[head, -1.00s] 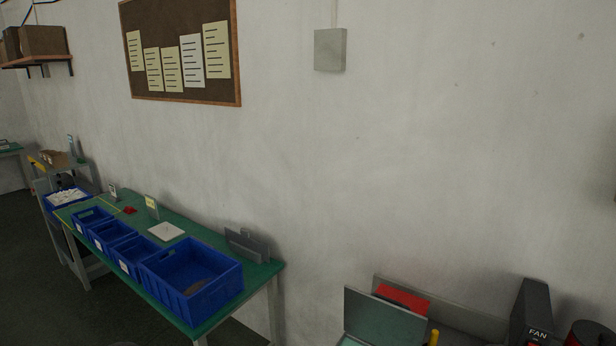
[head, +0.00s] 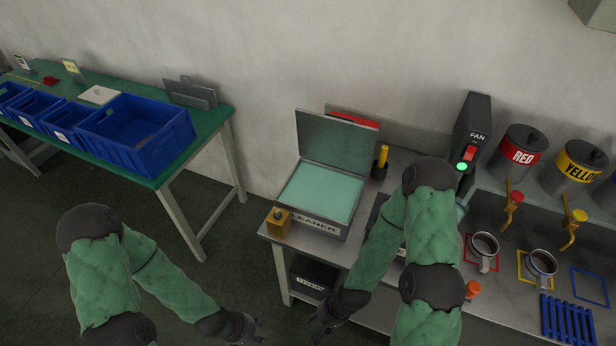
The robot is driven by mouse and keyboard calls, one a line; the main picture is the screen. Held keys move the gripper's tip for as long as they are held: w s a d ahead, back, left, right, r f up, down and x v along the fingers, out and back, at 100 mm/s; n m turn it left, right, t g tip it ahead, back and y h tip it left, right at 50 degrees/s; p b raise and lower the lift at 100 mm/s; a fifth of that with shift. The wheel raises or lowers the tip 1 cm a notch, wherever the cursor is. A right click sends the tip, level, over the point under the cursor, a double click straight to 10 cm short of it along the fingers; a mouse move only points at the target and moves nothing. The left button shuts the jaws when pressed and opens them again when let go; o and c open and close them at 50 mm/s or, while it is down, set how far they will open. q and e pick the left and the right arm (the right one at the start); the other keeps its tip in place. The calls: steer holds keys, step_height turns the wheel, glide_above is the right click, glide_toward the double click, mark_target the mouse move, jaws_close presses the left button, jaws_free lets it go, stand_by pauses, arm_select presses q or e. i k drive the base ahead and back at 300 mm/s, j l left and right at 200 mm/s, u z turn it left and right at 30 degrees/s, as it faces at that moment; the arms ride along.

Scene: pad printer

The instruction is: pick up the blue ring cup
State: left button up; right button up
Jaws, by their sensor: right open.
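I cannot make out a cup with a blue ring in the head view. A blue square outline (head: 590,286) on the right of the steel bench is empty. One metal cup (head: 484,246) stands on a red square outline, and another metal cup (head: 541,264) stands on a yellow one. My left gripper (head: 254,332) is low over the floor, left of the bench; its fingers are too small and dark to read. My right gripper (head: 314,323) is open, low by the bench's front left side. Both are far from the cups. My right arm hides the middle of the bench.
A cleaner box (head: 322,192) with its lid raised sits at the bench's left end, beside a brass block (head: 278,223). A fan switch post (head: 472,130), red pot (head: 522,150) and yellow pot (head: 580,160) stand behind. A blue rack (head: 567,322) lies in front. Open floor separates the green table (head: 222,112).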

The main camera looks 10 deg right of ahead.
mark_target(539, 264)
steer(key=z, duration=2.4)
